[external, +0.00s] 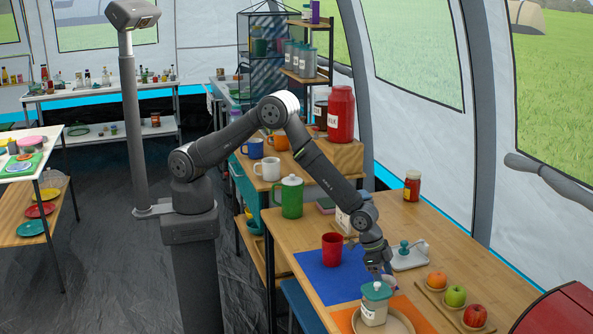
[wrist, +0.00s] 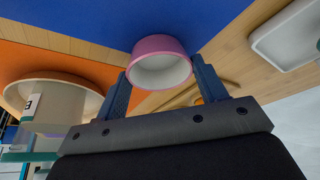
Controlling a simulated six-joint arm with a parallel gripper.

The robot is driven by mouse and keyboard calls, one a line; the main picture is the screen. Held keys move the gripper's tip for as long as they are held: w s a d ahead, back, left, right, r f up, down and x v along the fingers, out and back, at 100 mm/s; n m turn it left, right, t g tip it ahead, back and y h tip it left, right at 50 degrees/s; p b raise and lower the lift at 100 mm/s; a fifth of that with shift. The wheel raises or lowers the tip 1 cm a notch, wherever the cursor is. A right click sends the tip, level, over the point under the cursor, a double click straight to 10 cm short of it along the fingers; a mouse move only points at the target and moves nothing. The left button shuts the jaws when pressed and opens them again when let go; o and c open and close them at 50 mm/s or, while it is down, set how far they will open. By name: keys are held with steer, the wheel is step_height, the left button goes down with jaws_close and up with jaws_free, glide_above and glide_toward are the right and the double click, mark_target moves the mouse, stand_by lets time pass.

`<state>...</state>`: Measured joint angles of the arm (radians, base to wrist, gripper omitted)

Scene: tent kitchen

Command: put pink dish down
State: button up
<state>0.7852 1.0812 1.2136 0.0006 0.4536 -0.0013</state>
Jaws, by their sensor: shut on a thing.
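The pink dish (wrist: 152,43), a small round bowl with a white inside, sits between the two fingers of my gripper (wrist: 160,68) in the wrist view. My gripper is shut on it. In the external view my gripper (external: 385,274) is low over the right part of the table, behind the jar with the green lid. The dish is mostly hidden there by the gripper and jar. In the wrist view the blue mat (wrist: 110,15) lies behind the dish; I cannot tell whether the dish touches the table.
The jar (external: 374,310) stands on a round plate (external: 402,323) on an orange mat (external: 343,321). A red cup (external: 332,250) stands on the blue mat (external: 312,264). A white tray (external: 418,258) and a wooden fruit tray (external: 434,297) are close by. Bare table lies left of the blue mat.

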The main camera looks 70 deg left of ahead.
steer(key=o, duration=1)
steer(key=shift+f, duration=0.1)
steer(key=v, duration=1.2)
steer(key=x, duration=1.2)
steer(key=shift+r, duration=0.25)
